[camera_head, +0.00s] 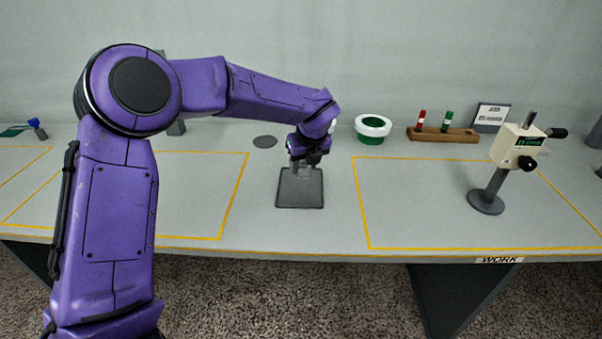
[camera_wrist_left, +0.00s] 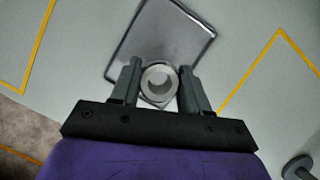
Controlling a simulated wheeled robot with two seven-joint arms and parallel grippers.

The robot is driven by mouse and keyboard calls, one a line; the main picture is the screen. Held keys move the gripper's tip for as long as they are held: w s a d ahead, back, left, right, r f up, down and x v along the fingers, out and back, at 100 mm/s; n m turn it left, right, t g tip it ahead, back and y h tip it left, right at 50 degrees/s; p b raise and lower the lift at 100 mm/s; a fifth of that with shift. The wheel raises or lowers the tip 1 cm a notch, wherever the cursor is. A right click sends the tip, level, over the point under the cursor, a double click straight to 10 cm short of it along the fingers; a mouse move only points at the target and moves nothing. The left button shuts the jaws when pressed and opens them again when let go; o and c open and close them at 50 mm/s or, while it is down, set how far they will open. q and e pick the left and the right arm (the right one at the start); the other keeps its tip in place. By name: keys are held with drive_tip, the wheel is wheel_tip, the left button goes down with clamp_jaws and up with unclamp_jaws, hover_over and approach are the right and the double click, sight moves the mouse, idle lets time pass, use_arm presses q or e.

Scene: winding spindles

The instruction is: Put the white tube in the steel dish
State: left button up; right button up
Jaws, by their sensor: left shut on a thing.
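The steel dish (camera_head: 300,197) is a flat, dark grey, square tray lying on the table in front of me. It also shows in the left wrist view (camera_wrist_left: 168,35). The white tube (camera_wrist_left: 147,83) is a short pale ring seen end-on in the left wrist view. My left gripper (camera_wrist_left: 160,77) is shut on it, one finger on each side. In the head view my left gripper (camera_head: 302,166) points down over the far part of the dish. The tube is hard to make out there, and I cannot tell whether it touches the dish. My right gripper is out of view.
A grey disc (camera_head: 265,142) lies behind the dish. A green and white round container (camera_head: 373,128) stands to its right. Farther right are a wooden rack (camera_head: 443,135) with red and green spindles and a cream winder (camera_head: 515,146) on a stand. Yellow-outlined areas are mostly clear.

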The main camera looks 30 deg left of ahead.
sight(301, 164)
use_arm(q)
drive_tip(key=f, duration=0.1)
drive_tip(key=w+a+f, duration=0.1)
drive_tip(key=a+f, duration=0.1)
drive_tip(key=shift+w, duration=0.25)
wheel_tip(301, 164, down, 3)
drive_tip(key=shift+r, duration=0.1)
drive_tip(key=shift+d+f, duration=0.1)
drive_tip(key=shift+f, duration=0.15)
drive_tip(key=o, duration=1)
drive_tip(key=shift+r, duration=0.1)
drive_tip(key=v, duration=1.2)
drive_tip(key=shift+r, duration=0.15)
